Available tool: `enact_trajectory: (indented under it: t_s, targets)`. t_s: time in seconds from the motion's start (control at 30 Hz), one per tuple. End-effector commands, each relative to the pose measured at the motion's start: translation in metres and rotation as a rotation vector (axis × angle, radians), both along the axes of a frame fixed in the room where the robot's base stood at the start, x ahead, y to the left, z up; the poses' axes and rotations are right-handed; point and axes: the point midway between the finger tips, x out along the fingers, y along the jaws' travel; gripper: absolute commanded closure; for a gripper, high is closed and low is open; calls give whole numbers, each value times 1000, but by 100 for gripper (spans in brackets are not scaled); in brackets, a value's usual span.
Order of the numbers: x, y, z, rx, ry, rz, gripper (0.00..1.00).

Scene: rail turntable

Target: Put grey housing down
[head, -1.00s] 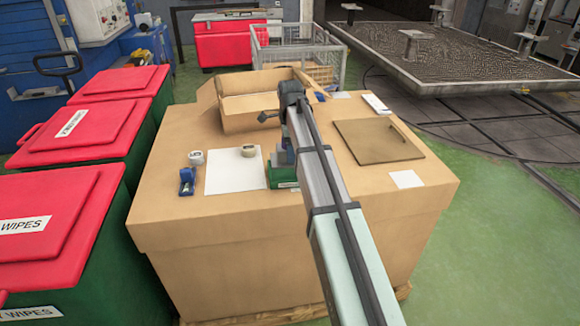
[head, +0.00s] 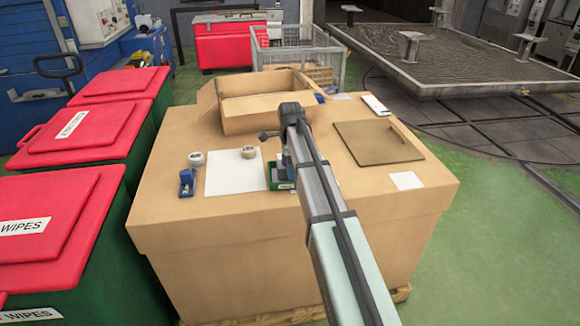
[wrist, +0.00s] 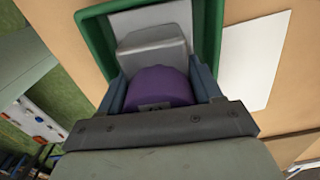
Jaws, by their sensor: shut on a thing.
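My gripper (wrist: 158,78) has blue fingers, one on each side of the grey housing (wrist: 152,47), and is shut on it. A rounded purple part (wrist: 160,88) lies between the fingers on the near side of the grey body; I cannot tell whether it belongs to the housing. The housing is over a green-rimmed tray (wrist: 85,32) with a pale floor. Whether it touches that floor is unclear. In the head view the tray (head: 273,181) is on the cardboard-covered table, and my arm mostly hides the housing and fingers.
A white sheet (head: 232,179), a tape roll (head: 248,152) and a blue dispenser (head: 187,182) are left of the tray. An open cardboard box (head: 235,125) stands behind. A brown board (head: 378,142) and white card (head: 406,180) lie to the right.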

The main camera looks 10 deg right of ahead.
Motion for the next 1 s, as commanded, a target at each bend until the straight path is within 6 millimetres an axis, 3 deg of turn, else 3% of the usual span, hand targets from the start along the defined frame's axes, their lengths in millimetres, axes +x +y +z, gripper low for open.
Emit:
enact_trajectory:
  t_s: [0.03, 0.07, 0.3, 0.67, 1.0]
  targets:
    - [0, 0, -1, 0, 0, 0, 91]
    - [0, 0, -1, 0, 0, 0, 33]
    - [0, 0, -1, 0, 0, 0, 10]
    - [0, 0, 5, 0, -1, 0, 10]
    - [1, 0, 56, 0, -2, 0, 10]
